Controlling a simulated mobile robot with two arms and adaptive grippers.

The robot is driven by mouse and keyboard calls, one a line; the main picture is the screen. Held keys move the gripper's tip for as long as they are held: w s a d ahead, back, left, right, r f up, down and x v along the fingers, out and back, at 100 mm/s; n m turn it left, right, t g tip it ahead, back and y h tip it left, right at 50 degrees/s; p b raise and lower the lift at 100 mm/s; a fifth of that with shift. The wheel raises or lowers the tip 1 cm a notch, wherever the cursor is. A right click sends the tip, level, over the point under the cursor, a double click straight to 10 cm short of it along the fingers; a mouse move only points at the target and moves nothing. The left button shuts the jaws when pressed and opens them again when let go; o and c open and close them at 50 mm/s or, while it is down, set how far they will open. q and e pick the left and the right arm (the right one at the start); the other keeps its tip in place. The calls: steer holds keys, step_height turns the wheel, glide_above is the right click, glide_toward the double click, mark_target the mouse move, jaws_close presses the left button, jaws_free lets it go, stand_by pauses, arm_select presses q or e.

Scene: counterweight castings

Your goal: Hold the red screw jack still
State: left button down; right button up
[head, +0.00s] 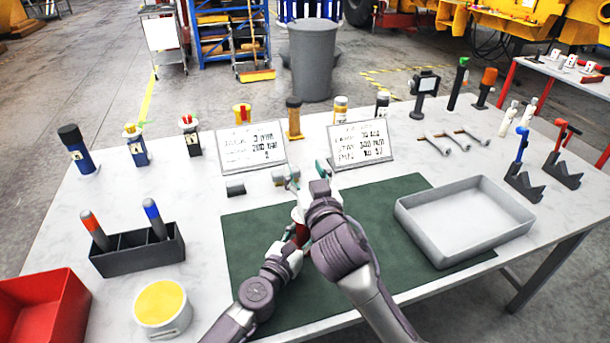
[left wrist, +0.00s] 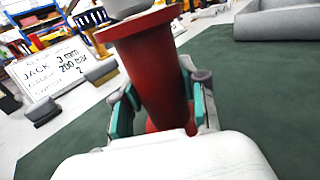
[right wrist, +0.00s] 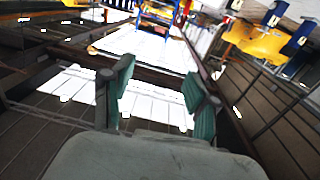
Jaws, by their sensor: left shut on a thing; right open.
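The red screw jack (head: 301,234) stands over the green mat (head: 245,245), mostly covered by my arms in the head view. In the left wrist view the jack (left wrist: 150,70) is a red column with a wide flange and a pale top, slightly tilted in the picture. My left gripper (left wrist: 162,108) is shut on its body, one teal pad on each side. My right gripper (head: 307,172) is open above and beyond the jack. In the right wrist view nothing sits between the fingers of this gripper (right wrist: 157,92). The jack's base is hidden.
Two white cards (head: 250,146) (head: 360,143) stand behind the mat, with small grey blocks (head: 235,188) near them. A grey tray (head: 465,218) lies at the right. A dark holder (head: 138,250) with screwdriver-like tools, a yellow-topped tub (head: 162,306) and a red bin (head: 45,308) are at the left.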

steer(key=s+a+r+n+g+y, duration=0.25)
steer(key=s+a+n, duration=0.4)
steer(key=n, duration=1.25)
steer(key=s+d+f+n+g+h, duration=0.3)
steer(key=d+f+n, duration=0.5)
steer(key=n, duration=0.9)
steer(key=shift+t+h, duration=0.35)
steer(key=shift+t, duration=0.2)
steer(key=x, duration=1)
steer(key=shift+w+d, duration=0.3)
steer(key=shift+d, duration=0.05)
